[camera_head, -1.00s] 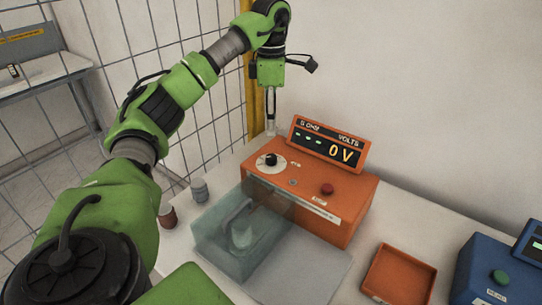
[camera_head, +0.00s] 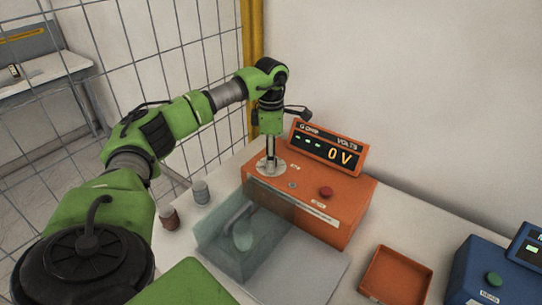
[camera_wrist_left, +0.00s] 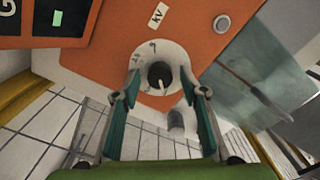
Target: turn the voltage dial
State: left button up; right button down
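The voltage dial is a black knob (camera_wrist_left: 159,74) on a round white plate, on top of the orange box (camera_head: 340,205). In the head view my left gripper (camera_head: 270,165) points straight down over the dial's white plate (camera_head: 280,168) and hides the knob. In the left wrist view my left gripper (camera_wrist_left: 160,86) is open. Its two fingers stand apart on either side of the knob, with gaps showing. Whether the tips are level with the knob cannot be told. The display (camera_head: 327,147) reads 0 V. My right gripper is not in view.
A clear glass-like case (camera_head: 235,245) stands in front of the orange box. A red button (camera_head: 326,192) is on the box top. An orange tray (camera_head: 396,275) and a blue box (camera_head: 490,275) are at the right. Two small cylinders (camera_head: 200,190) stand at the left.

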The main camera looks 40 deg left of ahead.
pick_arm(q)
jog(key=c, duration=0.9)
jog(key=shift+c, duration=0.2)
jog(key=shift+m, duration=0.3)
jog(key=m, duration=0.3)
jog(key=shift+m, duration=0.4)
jog(key=m, duration=0.4)
jog(key=shift+w+m, duration=0.1)
jog(key=shift+m, duration=0.2)
jog(key=m, duration=0.4)
jog(key=shift+b, duration=0.3)
jog(key=m, duration=0.4)
jog(key=shift+m, duration=0.5)
